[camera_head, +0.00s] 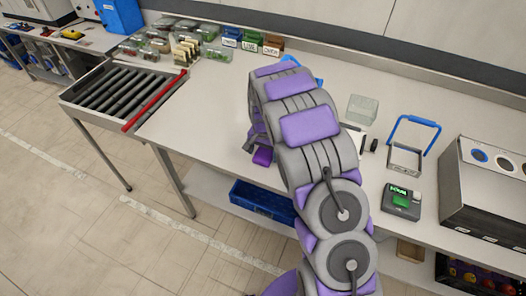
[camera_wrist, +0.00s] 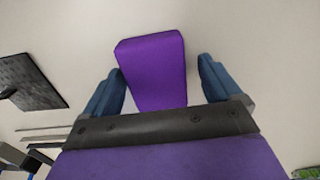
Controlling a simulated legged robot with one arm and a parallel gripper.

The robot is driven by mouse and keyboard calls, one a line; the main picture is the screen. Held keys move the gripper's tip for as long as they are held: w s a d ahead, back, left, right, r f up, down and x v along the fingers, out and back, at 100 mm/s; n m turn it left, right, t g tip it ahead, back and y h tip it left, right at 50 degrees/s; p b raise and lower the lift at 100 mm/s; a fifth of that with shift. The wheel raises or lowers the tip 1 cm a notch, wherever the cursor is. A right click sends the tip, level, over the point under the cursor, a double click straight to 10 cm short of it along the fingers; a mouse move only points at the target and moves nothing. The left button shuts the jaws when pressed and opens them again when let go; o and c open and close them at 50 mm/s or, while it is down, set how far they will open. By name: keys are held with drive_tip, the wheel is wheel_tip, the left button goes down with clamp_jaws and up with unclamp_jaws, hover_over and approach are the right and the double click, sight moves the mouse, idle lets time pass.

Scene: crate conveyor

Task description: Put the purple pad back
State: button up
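The purple pad (camera_wrist: 153,70) shows in the wrist view as a purple block in front of my gripper (camera_wrist: 160,82), against the pale tabletop. The two blue fingers stand apart on either side of it. The left finger lies close to the pad's left edge, and I cannot tell whether it touches. A gap shows between the pad and the right finger. The pad's lower end is hidden by the dark gripper bar. In the head view, my arm hides most of the gripper; a small purple piece (camera_head: 262,157) shows beside it near the table's front edge.
The workbench (camera_head: 215,100) has free room left of my arm. A roller conveyor (camera_head: 110,88) with a red bar is at the left. Clear boxes and labelled bins (camera_head: 250,40) stand at the back. A blue-handled basket (camera_head: 405,158), small display device (camera_head: 402,201) and grey dispenser (camera_head: 488,195) are at the right.

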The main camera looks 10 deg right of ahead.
sight(265, 152)
drive_tip(key=shift+d+r, duration=0.15)
drive_tip(key=shift+d, duration=0.35)
wheel_tip(265, 152, up, 12)
drive_tip(key=p, duration=0.2)
drive_tip(key=s+r+n, duration=0.1)
drive_tip(key=s+r, duration=0.6)
drive_tip(key=s, duration=0.2)
drive_tip(key=s+r+n+g, duration=0.1)
drive_tip(key=s+r+n, duration=0.2)
drive_tip(key=s, duration=1.3)
drive_tip(key=s+r+n, duration=0.3)
drive_tip(key=s, duration=1.4)
drive_tip(key=shift+a+r+g, duration=0.15)
drive_tip(key=shift+a+g, duration=0.05)
drive_tip(key=shift+g, duration=0.2)
